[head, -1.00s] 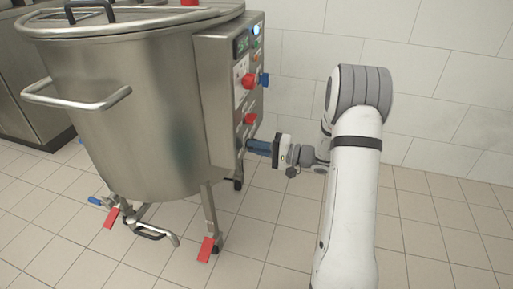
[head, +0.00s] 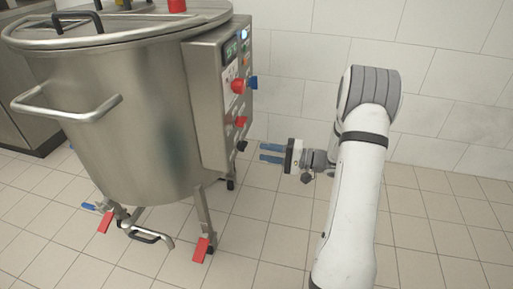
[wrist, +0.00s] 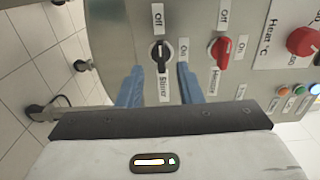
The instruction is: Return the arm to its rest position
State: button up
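My gripper (head: 262,153) is open and empty, its two blue fingers apart, just to the right of the kettle's control panel (head: 207,110). A clear gap lies between the fingertips and the panel. The wrist view shows the open gripper (wrist: 160,70) facing the panel, with the black Stirrer knob (wrist: 160,54) seen between the fingers but beyond them. The black knob (head: 242,146) also shows low on the panel in the head view. My white arm (head: 355,200) is bent on the right side of the head view.
The steel kettle (head: 125,140) stands on the left, with a side handle (head: 75,115) and a drain valve (head: 145,235) near the floor. A red Heater knob (wrist: 221,48) is beside the Stirrer knob. A tiled wall (head: 450,90) is behind my arm. The floor (head: 265,250) between kettle and arm is clear.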

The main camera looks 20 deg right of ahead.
jog(key=shift+s+d, duration=0.25)
jog(key=shift+d, duration=0.15)
jog(key=s+a+r+n+g+h+p, duration=0.1)
jog(key=s+a+r+g+h+p, duration=0.2)
jog(key=s+r+p, duration=0.4)
jog(key=s+a+r+n+g+p, duration=0.25)
jog(key=a+r+p, duration=0.25)
jog(key=r, duration=0.4)
jog(key=s+a+r+n+g+h+p, duration=0.1)
jog(key=s+a+r+g+h+p, duration=0.1)
jog(key=s+a+r+g+p, duration=0.5)
jog(key=s+d+r+t+h+p, duration=0.2)
jog(key=s+r+h+p, duration=0.1)
jog(key=r+p, duration=0.3)
jog(key=s+d+r+n+t+h+p, duration=0.1)
jog(key=s+d+r+t+h+p, duration=0.1)
jog(key=r+p, duration=0.4)
jog(key=s+d+r+t+h+p, duration=0.2)
jog(key=s+r+h+p, duration=0.3)
jog(key=r, duration=0.8)
jog(key=shift+d+r+h+p, duration=0.15)
jog(key=shift+d+h+p, duration=0.15)
jog(key=shift+d+p, duration=0.65)
jog(key=shift+a, duration=0.1)
